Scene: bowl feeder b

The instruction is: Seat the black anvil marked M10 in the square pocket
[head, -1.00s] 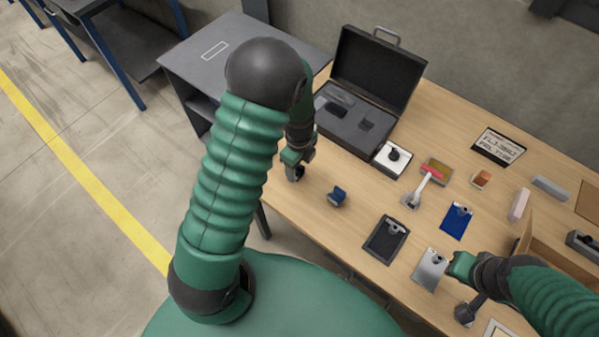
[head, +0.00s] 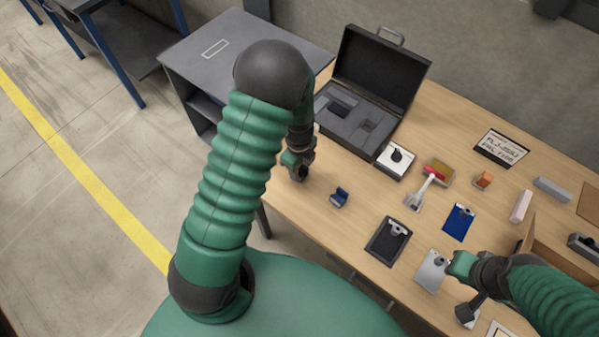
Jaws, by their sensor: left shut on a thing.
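My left gripper (head: 298,173) hangs near the table's left edge, left of the open case. It is shut on a small dark thing at its tips; I cannot read an M10 mark or make out its shape. The open black case (head: 380,68) stands at the back of the table. Its grey insert has a dark, roughly square pocket (head: 368,126) and a longer recess (head: 342,106) to its left. The gripper is apart from the case. My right gripper (head: 460,265) is over a silver clipboard at the lower right; its fingers are unclear.
A small blue object (head: 340,197) stands right of my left gripper. A white block with a black knob (head: 395,158) sits in front of the case. A red-handled tool (head: 424,189), dark clipboard (head: 384,249) and blue clipboard (head: 459,223) lie to the right.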

